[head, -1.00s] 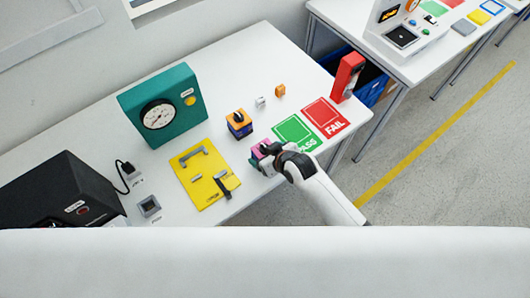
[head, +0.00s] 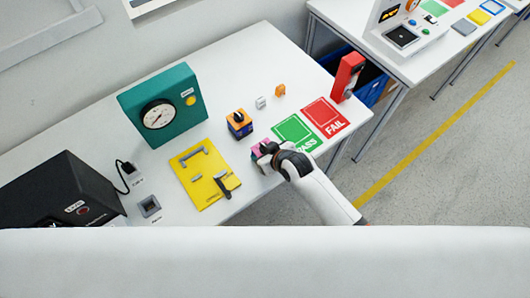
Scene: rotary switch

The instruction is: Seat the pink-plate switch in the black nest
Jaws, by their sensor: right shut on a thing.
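The pink-plate switch (head: 257,153) is at the middle of the white table, a small block with a pink top. My right gripper (head: 268,154) is shut on it from the right and hides much of it. I cannot tell whether the switch touches the table. A small grey block with a dark square recess (head: 150,205), which looks like the black nest, sits near the table's front edge at the left. It looks empty and is well apart from my right gripper. My left gripper is not in view.
A green gauge box (head: 165,105), a black machine (head: 62,190), the green PASS card (head: 296,131) and the red FAIL card (head: 325,117) surround the area.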

